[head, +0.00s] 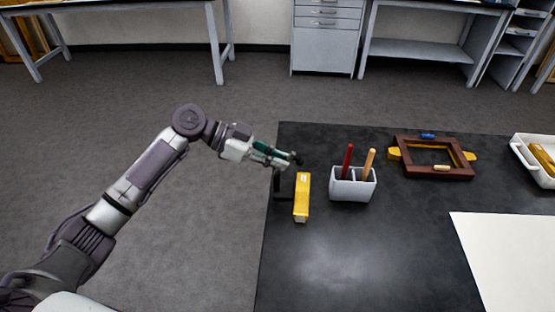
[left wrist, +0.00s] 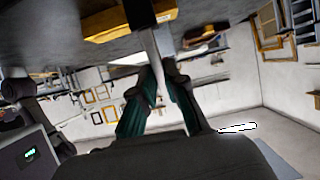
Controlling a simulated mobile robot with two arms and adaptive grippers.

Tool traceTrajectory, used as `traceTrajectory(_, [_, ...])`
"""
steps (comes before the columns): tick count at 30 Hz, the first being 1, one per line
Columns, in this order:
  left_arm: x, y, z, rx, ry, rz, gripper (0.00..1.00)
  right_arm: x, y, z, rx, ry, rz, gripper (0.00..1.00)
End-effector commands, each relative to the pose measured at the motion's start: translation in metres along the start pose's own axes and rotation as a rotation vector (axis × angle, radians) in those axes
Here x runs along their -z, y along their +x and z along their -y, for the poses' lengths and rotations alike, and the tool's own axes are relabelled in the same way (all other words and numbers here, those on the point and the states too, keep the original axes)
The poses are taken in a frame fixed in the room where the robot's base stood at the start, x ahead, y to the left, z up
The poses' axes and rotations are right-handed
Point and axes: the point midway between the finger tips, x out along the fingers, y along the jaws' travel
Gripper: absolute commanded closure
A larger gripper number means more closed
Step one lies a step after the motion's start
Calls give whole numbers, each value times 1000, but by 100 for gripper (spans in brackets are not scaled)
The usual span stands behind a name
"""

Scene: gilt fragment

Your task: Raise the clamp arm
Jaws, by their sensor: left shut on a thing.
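My left gripper (head: 288,157) reaches over the left edge of the black table and is shut. In the left wrist view its two green-sided fingers (left wrist: 157,72) close on a narrow grey bar, which appears to be the clamp arm (left wrist: 152,46). A dark upright part of the clamp (head: 277,184) stands at the table edge below the gripper; the fingers hide much of the clamp's top. A yellow block (head: 302,198) lies just right of it, and a yellow body also shows in the left wrist view (left wrist: 120,24). My right gripper is not in view.
A white holder (head: 352,190) with a red and a tan handle stands right of the yellow block. Farther right are a brown frame (head: 405,168), a white tray (head: 521,153) and a white sheet (head: 510,250). The black table (head: 350,260) is bare in front.

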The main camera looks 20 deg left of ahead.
Motion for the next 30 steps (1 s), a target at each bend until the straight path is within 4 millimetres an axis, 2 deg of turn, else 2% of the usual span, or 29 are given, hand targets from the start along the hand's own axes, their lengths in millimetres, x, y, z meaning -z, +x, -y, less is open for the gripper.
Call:
traceTrajectory(4, [2, -1, 1, 3, 1, -3, 100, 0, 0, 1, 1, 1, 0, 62])
traceTrajectory(5, [2, -1, 1, 3, 1, -3, 83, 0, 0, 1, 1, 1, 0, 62])
traceTrajectory(9, [1, 0, 1, 2, 1, -2, 62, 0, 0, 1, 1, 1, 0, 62])
traceTrajectory(20, [0, -6, 1, 2, 0, 1, 62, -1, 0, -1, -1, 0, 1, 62])
traceTrajectory(23, [0, -18, 1, 5, 0, 2, 62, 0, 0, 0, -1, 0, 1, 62])
traceTrajectory(30, [-1, -69, 1, 4, -1, 3, 62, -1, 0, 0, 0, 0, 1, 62])
